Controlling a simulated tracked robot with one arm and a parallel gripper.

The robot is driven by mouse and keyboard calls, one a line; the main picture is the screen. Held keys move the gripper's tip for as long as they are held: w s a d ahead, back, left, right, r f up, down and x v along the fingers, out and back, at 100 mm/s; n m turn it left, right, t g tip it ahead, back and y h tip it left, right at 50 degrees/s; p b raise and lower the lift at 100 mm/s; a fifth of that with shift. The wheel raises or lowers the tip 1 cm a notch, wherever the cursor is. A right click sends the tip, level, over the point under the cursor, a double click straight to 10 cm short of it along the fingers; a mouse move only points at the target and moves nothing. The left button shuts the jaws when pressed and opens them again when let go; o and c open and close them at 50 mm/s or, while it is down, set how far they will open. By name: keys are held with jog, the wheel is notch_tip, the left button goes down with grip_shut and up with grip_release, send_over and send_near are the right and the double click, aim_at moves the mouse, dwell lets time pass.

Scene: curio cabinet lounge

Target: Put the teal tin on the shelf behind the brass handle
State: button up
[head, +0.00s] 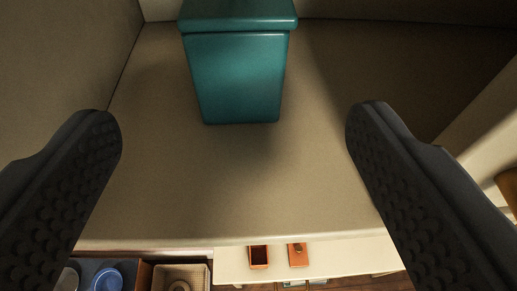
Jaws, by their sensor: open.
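The teal tin (237,75) stands upright on a beige shelf (200,190), near its back wall, at the top middle of the head view. Its lid is on, and the lid's top is cut by the picture's upper edge. My gripper (235,125) is open, with one dark finger at the left and one at the right. The tin lies between the line of the fingers and farther in, touching neither. Nothing is held. The brass handle cannot be made out for certain.
Side walls (60,60) bound the shelf at left and right. Below its front edge lie a dark tray (103,275) with a blue round thing, a woven basket (180,275) and two small orange-brown boxes (298,255). The shelf in front of the tin is bare.

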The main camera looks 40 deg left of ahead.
jog(key=shift+s+d+r, duration=0.1)
jog(key=shift+d, duration=0.05)
jog(key=s+d+r+m+t+h, duration=0.1)
jog(key=s+d+m+t+h, duration=0.1)
jog(key=d, duration=0.7)
jog(key=s+d+r+m+t+h, duration=0.2)
jog(key=s+d+m+h, duration=0.1)
jog(key=d, duration=0.7)
jog(key=s+d+r+m+t+h, duration=0.2)
jog(key=d+m+h, duration=0.3)
jog(key=d, duration=0.5)
jog(key=shift+s+d+r+h, duration=0.15)
jog(key=shift+s+d+h, duration=0.1)
jog(key=shift+s+h, duration=0.3)
notch_tip(320, 180, down, 13)
jog(key=b, duration=1.3)
jog(key=shift+w, duration=0.15)
jog(key=shift+a, duration=0.1)
